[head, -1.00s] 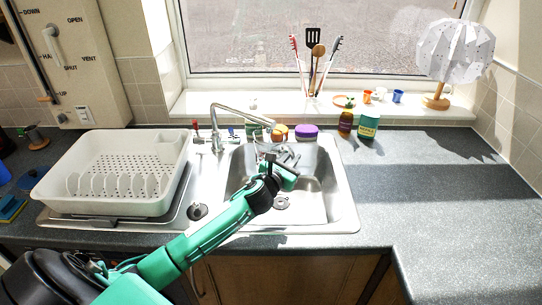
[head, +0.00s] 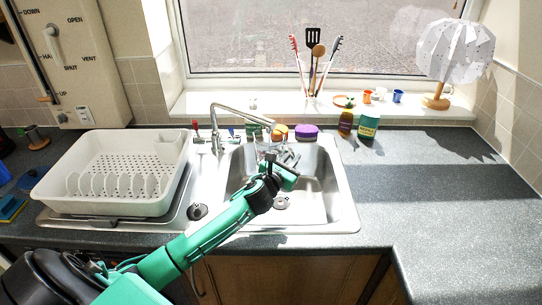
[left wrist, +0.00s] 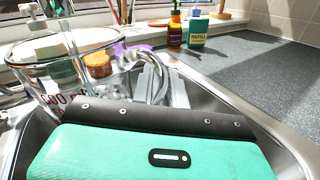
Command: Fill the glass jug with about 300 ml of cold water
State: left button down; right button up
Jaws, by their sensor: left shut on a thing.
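The clear glass jug (head: 264,147) is hard to make out in the head view, under the spout of the tap (head: 232,108) and over the sink. In the left wrist view the jug (left wrist: 40,75) fills the left side, with red measuring marks on its wall. My left gripper (head: 285,159) is shut on the jug at its handle side and holds it up. A thin vertical streak (left wrist: 72,45) shows through the jug; I cannot tell if it is running water. The water level is not readable. The tap has a red lever (head: 196,126) and a blue one (head: 232,134). My right gripper is out of view.
The steel sink (head: 335,185) lies below my left arm. A white dish rack (head: 150,195) stands on the left. Sponge pots, a brown bottle (head: 345,124) and a green bottle (head: 368,126) stand behind the sink. The right worktop (head: 450,200) is clear.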

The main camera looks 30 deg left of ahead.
pick_arm(q)
jog(key=shift+r, duration=0.1)
jog(key=s+d+p, duration=0.1)
jog(key=s+d, duration=0.4)
jog(key=d, duration=0.1)
jog(key=shift+p, duration=0.4)
jog(key=shift+d, duration=0.15)
jog(key=s+d+r+p, duration=0.1)
jog(key=d+r+p, duration=0.1)
jog(key=shift+s+d+p, duration=0.15)
jog(key=shift+s+p, duration=0.25)
